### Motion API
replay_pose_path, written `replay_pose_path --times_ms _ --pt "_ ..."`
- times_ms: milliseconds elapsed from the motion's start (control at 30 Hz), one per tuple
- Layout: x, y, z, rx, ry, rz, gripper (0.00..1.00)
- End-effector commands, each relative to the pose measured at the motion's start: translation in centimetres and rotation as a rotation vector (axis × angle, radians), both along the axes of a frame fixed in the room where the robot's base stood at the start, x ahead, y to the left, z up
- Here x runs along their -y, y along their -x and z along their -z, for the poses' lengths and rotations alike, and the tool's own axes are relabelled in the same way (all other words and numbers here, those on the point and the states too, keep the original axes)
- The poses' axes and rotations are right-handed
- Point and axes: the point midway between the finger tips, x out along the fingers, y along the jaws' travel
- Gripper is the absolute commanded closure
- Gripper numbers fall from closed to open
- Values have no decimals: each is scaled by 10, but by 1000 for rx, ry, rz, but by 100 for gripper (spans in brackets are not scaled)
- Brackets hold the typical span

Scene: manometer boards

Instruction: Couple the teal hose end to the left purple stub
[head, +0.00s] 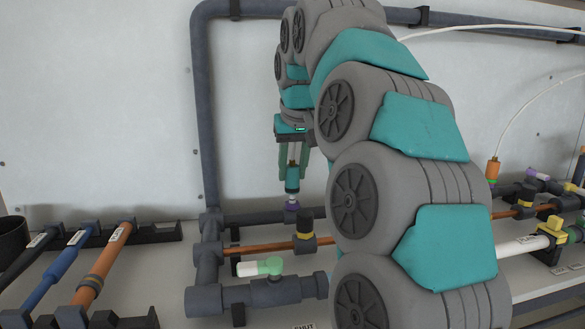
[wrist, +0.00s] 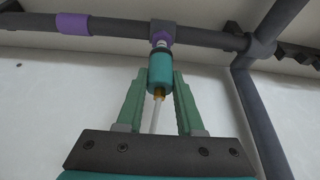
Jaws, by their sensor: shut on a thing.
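The teal hose end (head: 292,184) is a short teal cylinder, upright between the fingers of my gripper (head: 292,168). It also shows in the wrist view (wrist: 160,74), where my gripper (wrist: 160,76) is shut on it and a pale hose trails from its brass-coloured back. The purple stub (head: 291,204) rises from the dark grey pipe straight below the hose end. In the wrist view the stub (wrist: 161,39) lines up closely with the hose end's mouth. They meet or nearly meet; I cannot tell whether the hose end is seated over the stub.
A dark grey pipe (head: 204,110) climbs the pale back panel left of my gripper. A green-and-white valve handle (head: 268,266) and a black-and-yellow fitting (head: 304,228) stand in front. Coloured tubes (head: 105,258) lie on a rack at left. My arm hides the middle right.

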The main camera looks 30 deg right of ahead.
Motion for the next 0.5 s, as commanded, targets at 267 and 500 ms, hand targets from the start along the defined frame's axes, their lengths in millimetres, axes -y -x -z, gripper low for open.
replay_pose_path --times_ms 267,500 --pt "0 0 5 1 0 0 100" --pt "0 0 10 1 0 0 100"
